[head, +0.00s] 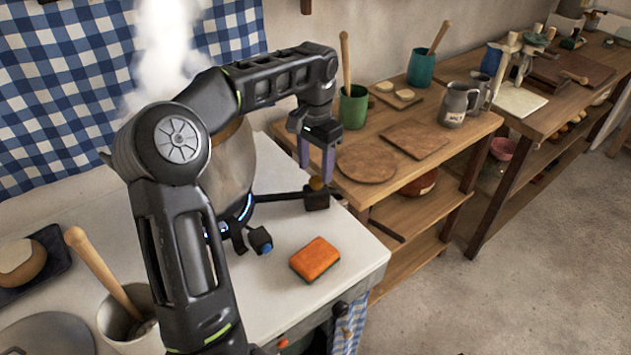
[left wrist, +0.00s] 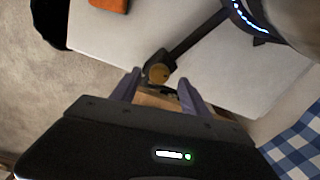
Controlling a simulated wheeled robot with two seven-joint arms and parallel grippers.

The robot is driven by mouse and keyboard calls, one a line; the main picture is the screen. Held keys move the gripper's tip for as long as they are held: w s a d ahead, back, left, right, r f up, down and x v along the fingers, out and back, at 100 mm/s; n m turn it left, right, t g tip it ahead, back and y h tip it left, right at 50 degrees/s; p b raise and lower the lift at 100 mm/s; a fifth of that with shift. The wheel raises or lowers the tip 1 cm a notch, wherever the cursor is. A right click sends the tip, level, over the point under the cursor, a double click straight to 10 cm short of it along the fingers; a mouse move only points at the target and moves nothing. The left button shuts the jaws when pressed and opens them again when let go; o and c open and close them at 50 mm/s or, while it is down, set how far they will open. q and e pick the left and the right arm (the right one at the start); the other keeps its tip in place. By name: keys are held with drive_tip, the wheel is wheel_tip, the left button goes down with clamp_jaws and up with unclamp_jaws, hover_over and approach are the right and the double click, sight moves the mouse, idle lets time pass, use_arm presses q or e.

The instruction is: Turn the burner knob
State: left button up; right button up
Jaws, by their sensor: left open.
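The burner knob (head: 316,184) is a small brass-coloured round knob on a black block at the end of the burner's dark arm, near the right edge of the white counter. It also shows in the left wrist view (left wrist: 158,73). My left gripper (head: 317,168) is open and empty, pointing down right at the knob. In the left wrist view its fingertips (left wrist: 159,78) lie on either side of the knob; I cannot tell whether they touch it. The burner (head: 261,241) glows blue under a large pot (head: 238,170), partly hidden by my left arm. My right gripper is not in view.
An orange sponge (head: 315,259) lies on the white counter (head: 345,275) in front of the burner. White steam (head: 165,45) rises behind my arm. A wooden shelf with a green cup (head: 352,106) and boards stands beyond the counter's right edge. A crock (head: 122,322) stands at lower left.

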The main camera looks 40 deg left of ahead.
sight(316, 182)
use_arm(q)
drive_tip(key=shift+f+p, duration=0.4)
drive_tip(key=shift+f, duration=1.1)
drive_tip(key=shift+c, duration=0.3)
clamp_jaws()
